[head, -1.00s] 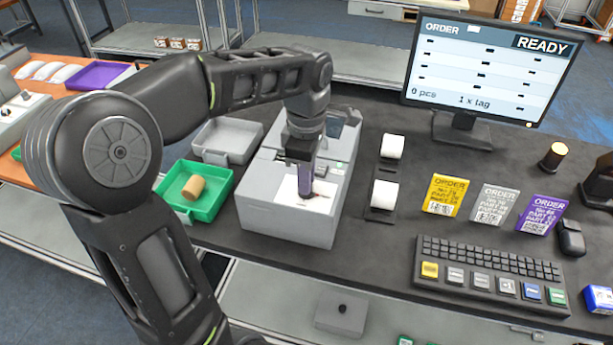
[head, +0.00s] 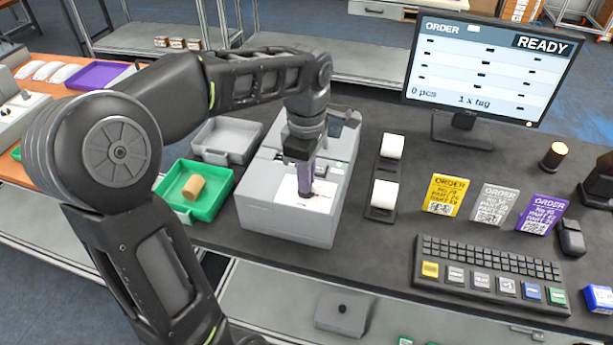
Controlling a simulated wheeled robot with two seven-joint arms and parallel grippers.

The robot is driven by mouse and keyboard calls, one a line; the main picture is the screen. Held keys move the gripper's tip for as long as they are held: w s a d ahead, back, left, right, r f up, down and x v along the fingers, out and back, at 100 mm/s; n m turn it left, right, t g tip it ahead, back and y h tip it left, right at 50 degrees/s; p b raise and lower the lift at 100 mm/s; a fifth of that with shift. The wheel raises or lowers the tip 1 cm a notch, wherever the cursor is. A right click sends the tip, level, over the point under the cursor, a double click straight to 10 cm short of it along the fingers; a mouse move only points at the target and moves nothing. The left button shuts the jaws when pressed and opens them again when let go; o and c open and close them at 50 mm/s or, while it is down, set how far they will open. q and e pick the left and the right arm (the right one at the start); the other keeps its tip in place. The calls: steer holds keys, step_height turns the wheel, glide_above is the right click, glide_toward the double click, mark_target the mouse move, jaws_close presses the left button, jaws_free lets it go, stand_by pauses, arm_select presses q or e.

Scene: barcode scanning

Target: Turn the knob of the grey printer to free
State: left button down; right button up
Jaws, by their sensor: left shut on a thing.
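The grey printer (head: 262,202) stands on the dark table in the middle of the head view. Its top has a white panel (head: 322,205) and a small dark screen at the back. My left gripper (head: 305,192) points down over the white panel, with its fingers shut at the panel. The knob is hidden by the fingers, so I cannot see its position or what exactly is gripped. My right gripper is out of view.
A green tray (head: 212,207) with a tan cylinder (head: 193,188) and a grey tray (head: 228,160) are left of the printer. White rolls (head: 384,195), order cards (head: 445,195), a keyboard (head: 490,270) and a monitor (head: 490,75) reading READY are to the right.

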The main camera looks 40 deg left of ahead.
arm_select(q)
steer(key=m, duration=0.4)
steer(key=shift+m, duration=0.3)
steer(key=m, duration=0.8)
steer(key=shift+m, duration=2.3)
steer(key=c, duration=1.5)
jaws_free()
steer(key=shift+r, duration=0.1)
